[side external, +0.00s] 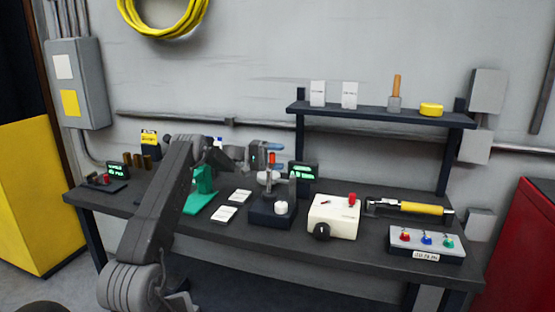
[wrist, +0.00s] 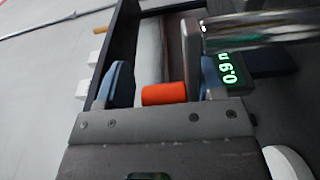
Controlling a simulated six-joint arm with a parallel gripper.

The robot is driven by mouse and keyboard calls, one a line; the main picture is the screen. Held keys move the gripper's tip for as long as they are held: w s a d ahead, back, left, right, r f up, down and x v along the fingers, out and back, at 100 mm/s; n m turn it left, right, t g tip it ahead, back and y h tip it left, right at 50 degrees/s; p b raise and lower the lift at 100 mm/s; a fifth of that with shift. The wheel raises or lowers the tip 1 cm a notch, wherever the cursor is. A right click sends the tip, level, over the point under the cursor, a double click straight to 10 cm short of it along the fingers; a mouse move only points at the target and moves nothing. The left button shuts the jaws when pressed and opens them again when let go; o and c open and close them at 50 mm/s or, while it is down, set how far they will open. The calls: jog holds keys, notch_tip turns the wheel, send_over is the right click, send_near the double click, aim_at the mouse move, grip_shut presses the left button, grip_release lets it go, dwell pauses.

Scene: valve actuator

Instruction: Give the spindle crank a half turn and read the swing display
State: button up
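The orange-red grip of the spindle crank (side external: 272,158) stands above a dark base unit (side external: 268,213). My gripper (side external: 265,152) is at the height of this grip, by its upper end. In the wrist view the orange grip (wrist: 163,94) lies between the blue-padded fingers of my gripper (wrist: 167,78). Gaps show on both sides of the grip, so the fingers look open around it. A shiny metal cylinder (wrist: 265,30) partly covers the right finger. The swing display (side external: 303,171) glows green behind the base unit. It also shows in the wrist view (wrist: 228,70), turned sideways, with digits partly hidden.
A cream box (side external: 334,216) with a black knob and red button stands right of the base unit. A yellow-handled tool (side external: 420,208) and a button panel (side external: 427,243) lie farther right. White cards (side external: 224,214) and a green stand (side external: 200,200) are to the left. A shelf (side external: 380,115) overhangs the back right.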

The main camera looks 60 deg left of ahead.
jog(key=shift+f, duration=0.1)
jog(key=v, duration=0.7)
jog(key=shift+s, duration=0.25)
jog(key=shift+a, duration=0.15)
